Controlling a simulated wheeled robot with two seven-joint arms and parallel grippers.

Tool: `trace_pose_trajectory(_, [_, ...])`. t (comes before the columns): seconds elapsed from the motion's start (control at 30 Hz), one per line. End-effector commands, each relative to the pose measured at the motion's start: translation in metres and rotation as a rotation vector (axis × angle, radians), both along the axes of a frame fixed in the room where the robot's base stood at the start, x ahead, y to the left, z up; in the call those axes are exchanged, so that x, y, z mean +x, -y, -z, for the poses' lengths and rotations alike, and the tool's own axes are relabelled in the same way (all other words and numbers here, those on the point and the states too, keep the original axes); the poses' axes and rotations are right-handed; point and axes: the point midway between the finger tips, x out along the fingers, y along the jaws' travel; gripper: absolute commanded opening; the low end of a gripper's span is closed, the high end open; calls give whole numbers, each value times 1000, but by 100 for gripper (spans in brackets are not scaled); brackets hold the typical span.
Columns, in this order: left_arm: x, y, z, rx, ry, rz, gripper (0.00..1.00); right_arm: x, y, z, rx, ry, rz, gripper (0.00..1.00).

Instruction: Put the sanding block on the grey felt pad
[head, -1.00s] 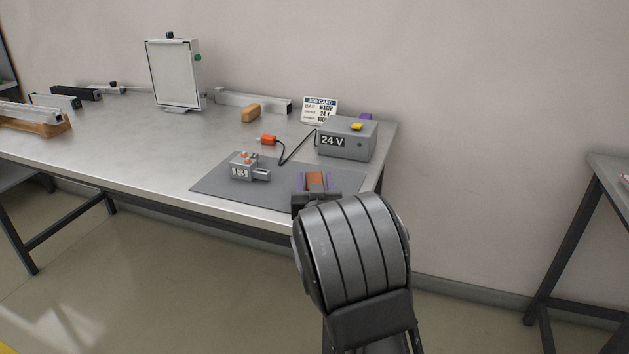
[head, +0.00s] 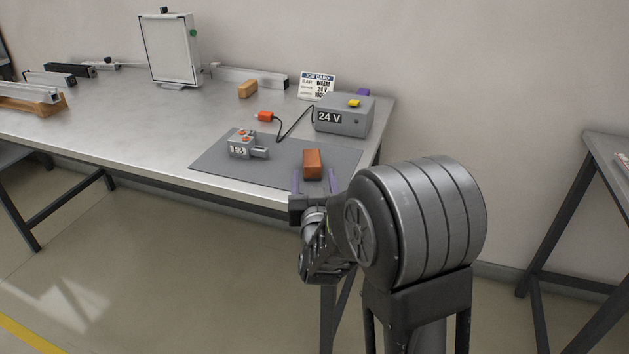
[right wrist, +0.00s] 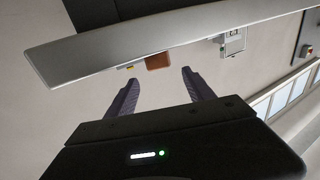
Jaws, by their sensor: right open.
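A reddish-brown block (head: 313,164), which looks like the sanding block, sits on the grey felt pad (head: 222,171) near its front right corner. My right gripper (head: 315,176) is at the table's front edge, its two purple fingers open and pointing toward the block, one to each side of its near end. In the right wrist view the fingers (right wrist: 161,73) are spread and empty, and the brown block (right wrist: 158,61) lies beyond the tips. My left gripper is not in view.
A grey device (head: 243,147) with buttons stands on the pad left of the block. Behind are a 24 V box (head: 343,117), an orange connector (head: 265,116) on a cable, a job card (head: 317,86) and a tan block (head: 248,88). The table's left front is clear.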

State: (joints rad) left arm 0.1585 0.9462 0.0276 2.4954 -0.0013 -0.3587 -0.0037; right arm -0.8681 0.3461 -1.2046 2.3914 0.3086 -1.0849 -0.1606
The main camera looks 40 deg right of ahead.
Motion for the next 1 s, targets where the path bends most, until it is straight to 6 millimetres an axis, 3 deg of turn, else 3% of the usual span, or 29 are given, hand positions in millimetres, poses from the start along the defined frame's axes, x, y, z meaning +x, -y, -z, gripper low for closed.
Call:
trace_pose_trajectory(0.23, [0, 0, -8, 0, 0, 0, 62, -21, -13, 0, 1, -1, 1, 62])
trace_pose_trajectory(1.0, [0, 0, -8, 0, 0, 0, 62, -21, -14, 0, -1, -1, 1, 62])
